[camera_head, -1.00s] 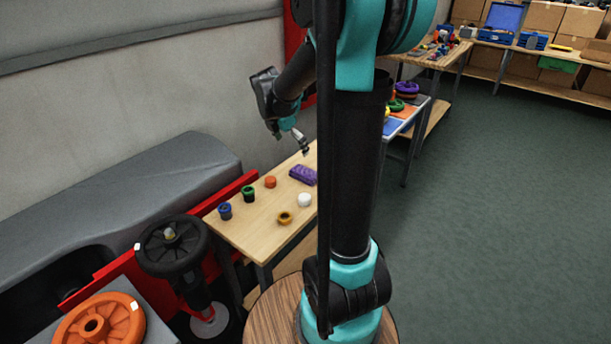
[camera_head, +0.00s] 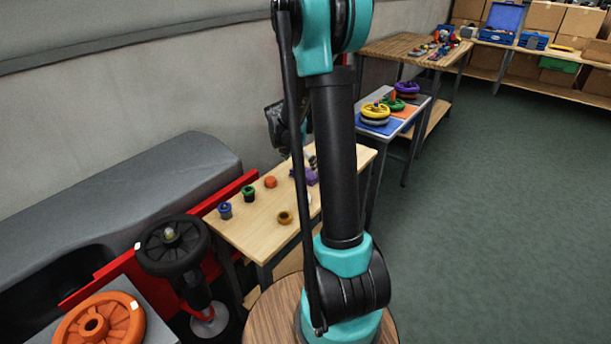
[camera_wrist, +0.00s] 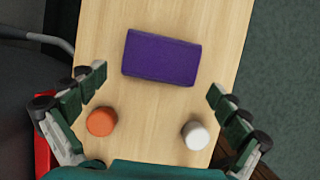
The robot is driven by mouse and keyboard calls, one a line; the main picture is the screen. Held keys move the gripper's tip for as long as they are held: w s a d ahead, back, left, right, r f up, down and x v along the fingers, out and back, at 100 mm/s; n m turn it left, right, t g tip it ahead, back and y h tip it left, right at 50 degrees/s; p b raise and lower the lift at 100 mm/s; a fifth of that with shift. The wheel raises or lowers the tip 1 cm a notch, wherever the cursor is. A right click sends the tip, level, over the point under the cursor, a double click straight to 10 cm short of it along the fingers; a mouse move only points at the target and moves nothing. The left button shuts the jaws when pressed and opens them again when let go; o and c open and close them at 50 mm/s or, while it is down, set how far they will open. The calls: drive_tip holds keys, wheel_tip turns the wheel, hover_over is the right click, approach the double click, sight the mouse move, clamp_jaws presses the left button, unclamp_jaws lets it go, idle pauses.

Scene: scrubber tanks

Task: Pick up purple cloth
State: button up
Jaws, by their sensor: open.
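The purple cloth (camera_wrist: 161,58) is a folded, flat rectangular bundle lying on the light wooden table (camera_wrist: 111,18). In the wrist view it lies beyond my fingertips and roughly centred between them. In the head view the purple cloth (camera_head: 311,177) is partly hidden by my arm. My gripper (camera_wrist: 157,84) is open and empty, its two fingers spread wide above the table. In the head view my gripper is mostly hidden behind my arm, close to the cloth.
An orange cap (camera_wrist: 102,121) and a white cap (camera_wrist: 195,135) sit on the table nearer my gripper's base, one by each finger. The wall (camera_head: 150,90) is behind.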

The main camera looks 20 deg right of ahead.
sight(305, 171)
drive_tip(key=shift+d+x, duration=0.15)
drive_tip(key=shift+x, duration=1.15)
drive_tip(key=shift+d+x, duration=0.15)
drive_tip(key=shift+x, duration=1.2)
drive_tip(key=shift+r, duration=0.1)
drive_tip(key=shift+c, duration=0.6)
drive_tip(key=c, duration=0.6)
wheel_tip(305, 171, up, 20)
drive_tip(key=shift+r, duration=0.1)
